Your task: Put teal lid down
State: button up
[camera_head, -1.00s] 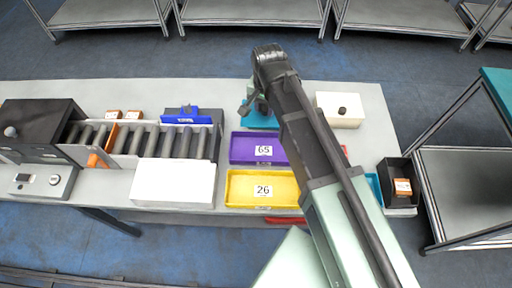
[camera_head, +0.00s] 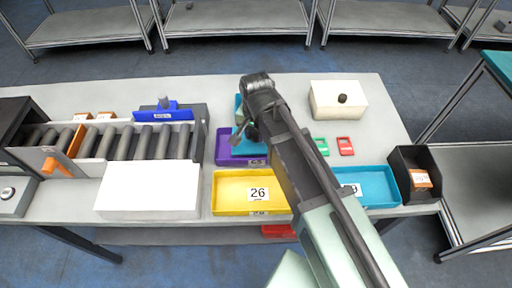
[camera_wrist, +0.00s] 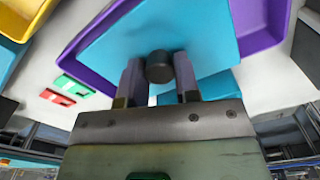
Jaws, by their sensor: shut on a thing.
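The teal lid (camera_wrist: 195,25) has a dark round knob (camera_wrist: 159,68) on top. My gripper (camera_wrist: 158,72) is shut on this knob, one finger on each side, in the wrist view. The lid lies over the purple tray (camera_wrist: 262,28), whose rim shows around part of it at an angle. In the head view the lid (camera_head: 247,147) is mostly behind my arm, over the right part of the purple tray (camera_head: 224,150). I cannot tell whether the lid touches the tray.
A yellow tray (camera_head: 231,203) stands in front, a teal tray (camera_head: 375,180) to the right. Green (camera_head: 321,146) and red (camera_head: 345,147) cards lie flat. A white box (camera_head: 338,101) with a dark knob stands behind. A blue lid-like piece (camera_head: 166,114) sits by the rollers.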

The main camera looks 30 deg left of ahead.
aim_at(256, 142)
jog(key=shift+f+b, duration=1.95)
jog(key=shift+f, duration=0.3)
jog(key=o, duration=0.9)
jog(key=shift+r, duration=0.1)
notch_tip(256, 142, up, 13)
jog(key=p, duration=1.3)
jog(key=shift+f, duration=0.3)
jog(key=shift+w+d, duration=0.1)
jog(key=shift+d, duration=0.05)
jog(key=w+d+m, duration=0.1)
jog(key=w+d, duration=0.3)
jog(key=d, duration=0.9)
jog(key=w+d+m, duration=0.1)
jog(key=w+d, duration=0.4)
jog(key=d, duration=0.9)
jog(key=s+d, duration=0.3)
jog(key=d, duration=1.4)
jog(key=shift+d, duration=0.35)
